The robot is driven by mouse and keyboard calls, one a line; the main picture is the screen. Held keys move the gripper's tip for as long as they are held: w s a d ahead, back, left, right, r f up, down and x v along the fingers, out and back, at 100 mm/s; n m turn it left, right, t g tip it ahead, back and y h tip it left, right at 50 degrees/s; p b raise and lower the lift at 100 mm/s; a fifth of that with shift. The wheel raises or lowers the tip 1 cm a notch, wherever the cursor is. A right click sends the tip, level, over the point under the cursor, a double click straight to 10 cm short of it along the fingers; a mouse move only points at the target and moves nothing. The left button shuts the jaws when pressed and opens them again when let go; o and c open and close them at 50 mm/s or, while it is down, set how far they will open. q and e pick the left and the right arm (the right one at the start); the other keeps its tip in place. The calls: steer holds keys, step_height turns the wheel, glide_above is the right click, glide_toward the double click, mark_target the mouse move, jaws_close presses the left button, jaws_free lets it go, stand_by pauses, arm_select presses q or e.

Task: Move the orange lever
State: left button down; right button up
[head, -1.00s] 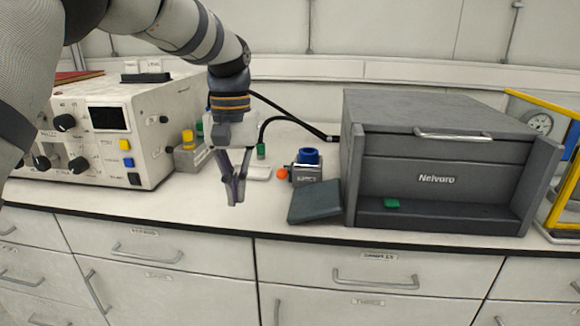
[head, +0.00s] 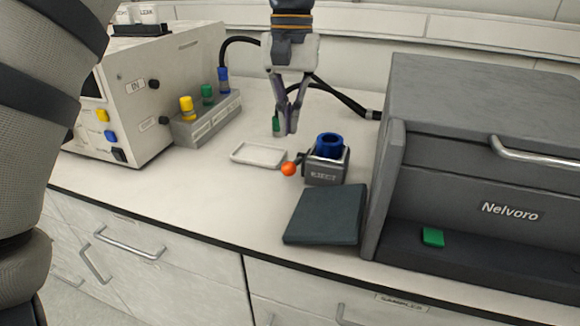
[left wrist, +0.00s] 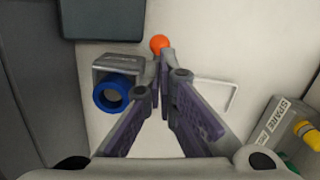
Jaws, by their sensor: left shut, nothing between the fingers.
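The orange lever (head: 289,169) is a short lever with an orange ball knob. It sticks out to the left of a small grey block (head: 326,170) labelled EJECT that holds a blue ring (head: 329,145). My left gripper (head: 290,132) points down above the counter, just behind and above the knob. Its fingers are shut and empty. In the left wrist view the knob (left wrist: 159,43) lies just beyond the fingertips (left wrist: 163,60), and the blue ring (left wrist: 113,93) is to the left of the fingers. I see no contact with the lever. My right gripper is out of view.
A dark slanted pad (head: 326,214) lies in front of the block. The large grey Nelvoro unit (head: 470,180) stands to the right. A white tray (head: 259,154) and a rack with coloured caps (head: 205,125) stand to the left. The counter's front left is clear.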

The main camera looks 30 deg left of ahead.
mark_target(290, 168)
arm_select(q)
steer(key=f, duration=0.6)
steer(key=shift+s+d+f+b, duration=0.1)
steer(key=shift+s+f+b, duration=0.1)
steer(key=shift+s+b, duration=0.1)
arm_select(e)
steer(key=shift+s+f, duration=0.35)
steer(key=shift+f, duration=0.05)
arm_select(q)
steer(key=shift+w+f, duration=0.1)
steer(key=shift+f, duration=1.8)
steer(key=shift+w+a+r+b, duration=0.1)
steer(key=shift+w+a+b, duration=0.15)
steer(key=shift+w, duration=0.35)
steer(key=shift+w+a+r+b, duration=0.1)
steer(key=shift+w+a+b, duration=0.15)
steer(key=shift+w, duration=0.35)
steer(key=shift+w+r, duration=0.15)
steer(key=shift+w, duration=0.05)
steer(key=shift+r, duration=0.2)
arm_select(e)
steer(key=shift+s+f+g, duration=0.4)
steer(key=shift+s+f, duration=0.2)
